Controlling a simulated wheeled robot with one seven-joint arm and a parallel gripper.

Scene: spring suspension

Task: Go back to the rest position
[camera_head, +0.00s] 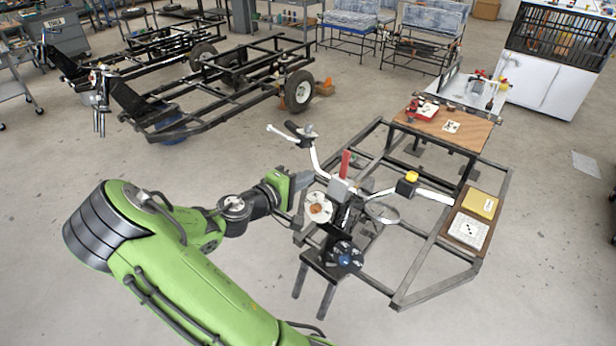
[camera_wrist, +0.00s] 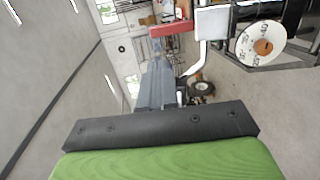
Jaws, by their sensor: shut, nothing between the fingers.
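My green arm reaches in from the bottom left in the head view. My gripper (camera_head: 304,180) is at the left side of the upright assembly on the metal frame, near its white handlebar (camera_head: 313,158). In the wrist view my gripper's grey fingers (camera_wrist: 156,82) are together and hold nothing. The red upright block (camera_head: 345,164) stands on the assembly just right of my gripper. It also shows at the top of the wrist view (camera_wrist: 171,29). A white disc with a brown centre (camera_head: 318,207) sits just below and right of my gripper.
The dark metal frame (camera_head: 437,290) spreads to the right. It carries a wooden board (camera_head: 450,135) with parts, a yellow block (camera_head: 411,177) and a yellow pad (camera_head: 480,204). A wheeled chassis (camera_head: 200,112) stands behind.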

